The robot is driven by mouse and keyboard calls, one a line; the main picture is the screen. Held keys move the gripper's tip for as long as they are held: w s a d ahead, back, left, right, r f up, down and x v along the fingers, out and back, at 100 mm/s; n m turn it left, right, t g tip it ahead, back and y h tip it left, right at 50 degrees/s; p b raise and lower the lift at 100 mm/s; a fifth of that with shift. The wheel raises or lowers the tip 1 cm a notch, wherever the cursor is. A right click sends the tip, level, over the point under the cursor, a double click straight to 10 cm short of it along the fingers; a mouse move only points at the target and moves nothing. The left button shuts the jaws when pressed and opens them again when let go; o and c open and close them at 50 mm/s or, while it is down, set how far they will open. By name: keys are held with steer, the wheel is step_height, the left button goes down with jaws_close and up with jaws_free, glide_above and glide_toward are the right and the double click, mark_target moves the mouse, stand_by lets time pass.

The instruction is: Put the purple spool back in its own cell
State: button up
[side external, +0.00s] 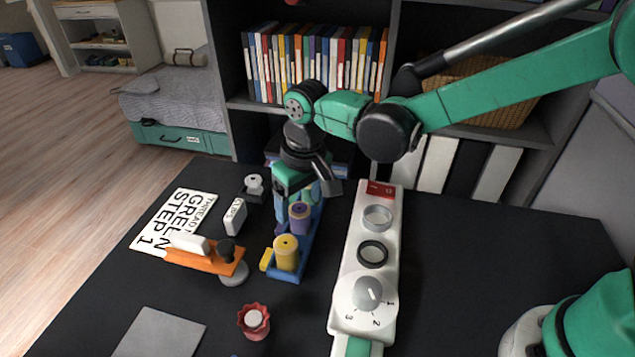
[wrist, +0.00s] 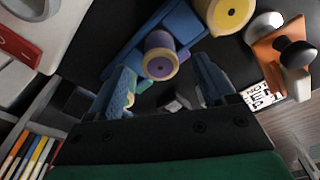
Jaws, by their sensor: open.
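The purple spool (side external: 299,218), with pale wooden ends, stands in the long blue rack (side external: 287,276), just behind the yellow spool (side external: 286,253). In the wrist view the purple spool (wrist: 160,56) is beyond my fingertips, near the gap between them, and the yellow spool (wrist: 228,12) is at the top. My gripper (side external: 306,192) points down over the rack's far part, behind the purple spool. Its blue fingers (wrist: 163,68) are apart, with nothing clearly held. The far end of the rack is hidden by my gripper. I cannot tell how deep the purple spool sits.
A white device with a dial (side external: 367,293) lies right of the rack. An orange piece with a black knob (side external: 205,257), a printed sheet (side external: 176,221), a red scalloped item (side external: 254,321) and a grey pad (side external: 160,335) are left and front.

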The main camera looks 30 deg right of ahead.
mark_target(306, 214)
step_height(306, 214, up, 9)
steer(key=s, duration=0.1)
steer(key=s+d+m+t, duration=0.2)
steer(key=s+d+t, duration=0.3)
steer(key=s+d, duration=0.4)
steer(key=d, duration=0.6)
steer(key=shift+s+f+t, duration=0.15)
steer(key=shift+f+t, duration=0.2)
steer(key=shift+t, duration=0.05)
